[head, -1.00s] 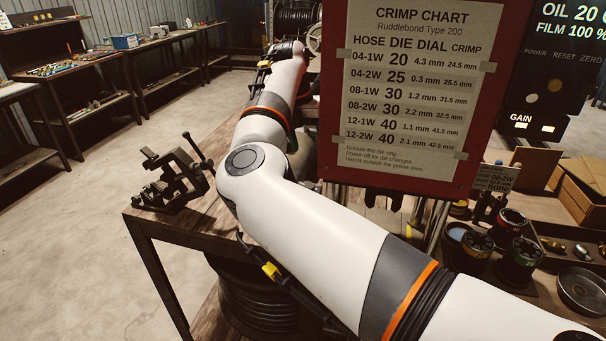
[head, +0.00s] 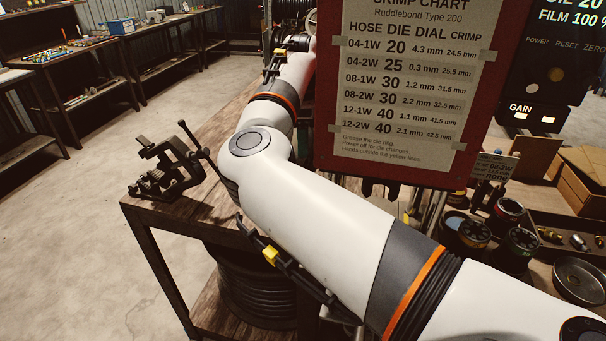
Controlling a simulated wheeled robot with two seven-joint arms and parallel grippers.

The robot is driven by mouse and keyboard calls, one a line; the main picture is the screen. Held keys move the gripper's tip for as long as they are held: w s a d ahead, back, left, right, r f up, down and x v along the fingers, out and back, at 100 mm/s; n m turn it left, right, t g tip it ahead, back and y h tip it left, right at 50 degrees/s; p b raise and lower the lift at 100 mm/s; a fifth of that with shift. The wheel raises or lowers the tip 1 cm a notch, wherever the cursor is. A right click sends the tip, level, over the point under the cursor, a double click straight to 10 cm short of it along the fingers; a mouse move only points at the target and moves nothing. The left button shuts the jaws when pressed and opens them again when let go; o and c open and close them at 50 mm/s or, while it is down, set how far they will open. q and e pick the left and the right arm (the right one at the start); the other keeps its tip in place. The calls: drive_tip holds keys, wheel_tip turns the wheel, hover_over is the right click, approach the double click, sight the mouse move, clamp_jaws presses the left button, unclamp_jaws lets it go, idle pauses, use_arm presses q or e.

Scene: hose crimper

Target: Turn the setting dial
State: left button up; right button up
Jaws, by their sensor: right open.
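No dial that I can name for sure as the setting dial shows in the head view; the crimper behind the chart is largely hidden. The crimp chart (head: 410,100) on a red board lists hose, die, dial and crimp values. My right arm runs from the lower right up to the left of this board. My right gripper (head: 298,42) is at its far end, small, dark and partly hidden beside the board's upper left edge. Nothing is seen held in it. My left gripper is out of view.
A dark control panel (head: 545,70) with a knob and lit GAIN buttons stands at the right. A vise (head: 165,168) sits on the wooden bench's left corner. Round dies (head: 520,241), a metal bowl (head: 578,281) and cardboard boxes lie at the right. A hose coil (head: 255,290) is below.

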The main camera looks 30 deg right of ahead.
wheel_tip(320, 180, down, 9)
drive_tip(key=b, duration=0.5)
drive_tip(key=shift+f, duration=0.15)
drive_tip(key=shift+d, duration=0.1)
drive_tip(key=c, duration=1)
drive_tip(key=shift+n, duration=0.5)
drive_tip(key=shift+n+b, duration=0.55)
drive_tip(key=shift+n, duration=0.55)
drive_tip(key=o, duration=1)
